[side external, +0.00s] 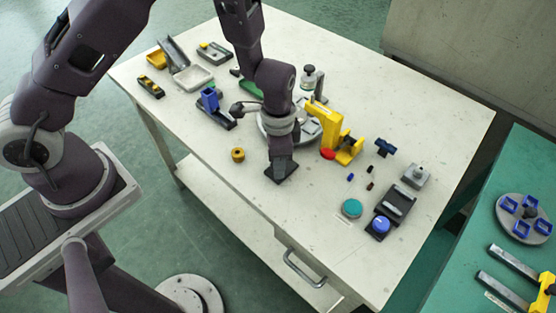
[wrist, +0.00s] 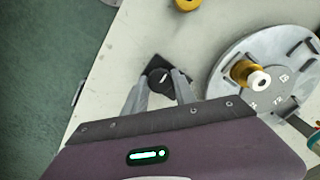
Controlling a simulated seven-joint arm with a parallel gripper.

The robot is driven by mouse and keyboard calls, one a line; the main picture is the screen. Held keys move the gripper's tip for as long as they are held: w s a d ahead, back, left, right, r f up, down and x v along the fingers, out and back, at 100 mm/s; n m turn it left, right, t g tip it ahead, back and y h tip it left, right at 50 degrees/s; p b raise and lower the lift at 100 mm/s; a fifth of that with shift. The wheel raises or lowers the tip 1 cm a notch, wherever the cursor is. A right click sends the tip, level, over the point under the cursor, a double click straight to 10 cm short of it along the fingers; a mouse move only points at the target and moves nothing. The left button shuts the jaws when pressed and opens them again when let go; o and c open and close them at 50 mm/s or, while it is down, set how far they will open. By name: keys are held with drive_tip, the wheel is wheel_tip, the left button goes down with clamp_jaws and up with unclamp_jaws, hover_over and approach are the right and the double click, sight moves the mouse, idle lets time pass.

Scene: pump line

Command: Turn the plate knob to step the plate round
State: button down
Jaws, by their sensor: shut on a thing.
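The plate knob (wrist: 161,76) is a black round knob with a white mark, on a dark square base (wrist: 178,68) near the table edge. My gripper (wrist: 158,84) has one finger on each side of the knob and is shut on it. In the side view my gripper (side external: 281,158) points down at the dark base (side external: 282,173); the knob is hidden there. The round grey plate (wrist: 226,92) lies to the right of the knob in the wrist view, with raised dark tabs and a gold and white hub. In the side view my arm hides much of the plate (side external: 266,128).
A yellow frame (side external: 325,120) stands just right of my gripper, with a red part (side external: 328,154). A yellow round piece (side external: 238,154) lies left. A teal disc (side external: 352,208) and blue button (side external: 380,225) are at the front right. Bare tabletop lies between.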

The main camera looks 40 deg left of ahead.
drive_tip(key=n, duration=0.3)
drive_tip(key=shift+n, duration=0.4)
drive_tip(key=n, duration=0.4)
drive_tip(key=shift+n, duration=0.3)
drive_tip(key=n, duration=0.4)
drive_tip(key=shift+n, duration=2.2)
drive_tip(key=c, duration=1)
unclamp_jaws()
drive_tip(key=shift+c, duration=0.2)
